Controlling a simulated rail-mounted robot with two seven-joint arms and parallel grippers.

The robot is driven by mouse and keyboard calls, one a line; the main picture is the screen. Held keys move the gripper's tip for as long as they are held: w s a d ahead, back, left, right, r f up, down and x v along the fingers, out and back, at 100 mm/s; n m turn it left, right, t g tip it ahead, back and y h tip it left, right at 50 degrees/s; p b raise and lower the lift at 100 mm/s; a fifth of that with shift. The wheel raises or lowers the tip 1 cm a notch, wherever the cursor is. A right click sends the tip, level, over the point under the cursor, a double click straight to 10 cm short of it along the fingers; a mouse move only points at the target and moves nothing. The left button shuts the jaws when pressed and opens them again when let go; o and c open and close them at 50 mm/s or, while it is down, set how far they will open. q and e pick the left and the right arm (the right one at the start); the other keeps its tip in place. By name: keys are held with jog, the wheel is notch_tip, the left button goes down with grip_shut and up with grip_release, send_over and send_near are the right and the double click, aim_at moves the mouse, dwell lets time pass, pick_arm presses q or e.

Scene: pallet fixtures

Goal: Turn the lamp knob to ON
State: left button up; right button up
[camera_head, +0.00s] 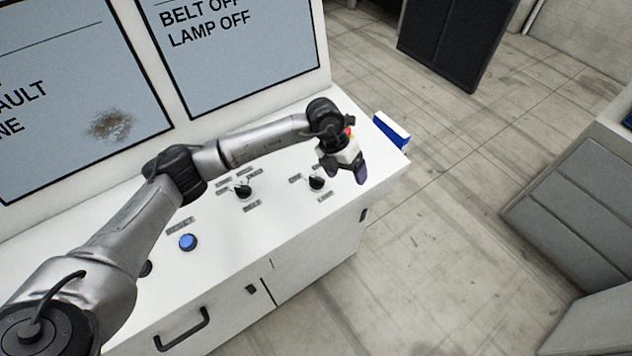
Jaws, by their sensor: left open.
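Two black rotary knobs with small labels sit on the white console top. One knob (243,190) is near the middle and the other knob (317,183) is further right; the label text is too small to read, so I cannot tell which is the lamp knob. My left gripper (347,176) is open and empty, just right of the right-hand knob, with its fingers pointing down. I cannot tell whether it touches the knob. A screen (240,58) behind reads "BELT OFF" and "LAMP OFF". My right gripper is not in view.
A blue button (187,242) sits on the console (225,265) left of the knobs. A dark round control (146,268) is partly hidden by my left arm. A blue and white block (391,131) is at the console's right end. Open floor (440,200) lies to the right.

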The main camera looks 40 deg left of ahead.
aim_at(316, 179)
pick_arm(q)
jog(key=a+r+n+g+y, duration=0.15)
jog(key=a+y, duration=0.25)
jog(key=a, duration=0.6)
jog(key=f, duration=0.3)
jog(key=f+p, duration=0.1)
jog(key=f, duration=0.7)
jog(key=shift+w+f+p, duration=0.2)
jog(key=shift+w+p, duration=0.05)
jog(key=shift+p, duration=0.1)
jog(key=shift+f, duration=1)
jog(key=shift+c, duration=0.5)
